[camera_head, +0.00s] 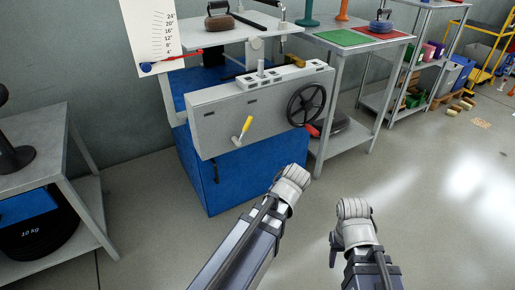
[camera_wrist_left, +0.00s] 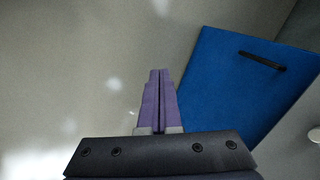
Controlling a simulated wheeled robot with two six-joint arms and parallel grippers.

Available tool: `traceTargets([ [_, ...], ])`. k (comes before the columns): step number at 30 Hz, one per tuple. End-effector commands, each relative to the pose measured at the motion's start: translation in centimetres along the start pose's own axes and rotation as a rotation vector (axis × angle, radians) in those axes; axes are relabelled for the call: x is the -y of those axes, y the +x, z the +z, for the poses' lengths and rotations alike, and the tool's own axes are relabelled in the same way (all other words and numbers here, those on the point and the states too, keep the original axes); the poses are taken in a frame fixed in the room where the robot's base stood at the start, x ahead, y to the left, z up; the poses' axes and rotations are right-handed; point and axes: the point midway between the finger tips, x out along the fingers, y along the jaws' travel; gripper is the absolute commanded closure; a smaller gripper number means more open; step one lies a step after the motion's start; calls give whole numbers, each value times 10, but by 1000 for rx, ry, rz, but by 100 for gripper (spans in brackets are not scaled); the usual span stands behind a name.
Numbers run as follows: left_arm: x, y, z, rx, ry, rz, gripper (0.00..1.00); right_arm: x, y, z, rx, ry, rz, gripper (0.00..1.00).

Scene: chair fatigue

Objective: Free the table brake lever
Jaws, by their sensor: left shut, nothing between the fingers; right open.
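A grey and blue machine (camera_head: 245,105) stands ahead in the head view. A lever with a yellow grip (camera_head: 246,124) leans upward from its grey front panel. A short red handle (camera_head: 311,130) sticks out just below the black handwheel (camera_head: 306,103). I cannot tell for sure which is the table brake lever. My left gripper (camera_wrist_left: 159,76) is shut and empty in the left wrist view, beside the blue cabinet and touching nothing. In the head view its fingers are hidden by my arm. My right gripper (camera_head: 335,247) is open and empty, low in front of the machine; its fingers barely show.
The machine's blue cabinet (camera_wrist_left: 240,85) has a black handle (camera_wrist_left: 262,62). A grey shelf unit (camera_head: 80,150) with a 10 kg weight stands at left. A metal bench (camera_head: 343,75) with green and red mats stands right of the machine.

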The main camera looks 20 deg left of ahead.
Motion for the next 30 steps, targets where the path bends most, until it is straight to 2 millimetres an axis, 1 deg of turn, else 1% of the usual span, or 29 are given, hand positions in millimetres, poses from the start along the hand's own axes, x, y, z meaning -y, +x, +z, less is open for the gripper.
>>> traceTargets([
  [1,3,26,-7,-7,22,-54,100,3,28,-2,-1,0,0,50],
  [3,18,40,-17,-17,75,-160,100,4,46,-3,-1,0,0,50],
  [5,34,44,-28,-24,138,-274,100,6,56,-3,-1,0,1,50],
  [7,52,38,-42,-29,213,-403,100,6,62,-4,-1,0,1,50],
  [8,58,34,-49,-29,246,-458,100,6,64,-4,-1,0,1,50],
  [11,77,14,-71,-26,356,-640,100,7,68,-4,-1,0,1,50],
  [13,86,-5,-86,-21,431,-764,100,7,70,-4,-2,0,1,50],
  [17,96,-43,-112,-2,550,-968,100,7,70,-4,-2,0,1,50],
  [18,96,-53,-119,4,579,-1020,100,7,70,-4,-2,0,1,50],
  [21,96,-76,-133,20,639,-1131,100,7,70,-4,-1,0,1,50],
  [25,94,-96,-143,36,686,-1223,100,7,70,-4,-1,0,1,50],
  [30,93,-106,-148,46,708,-1268,100,7,71,-4,-1,0,1,50],
])
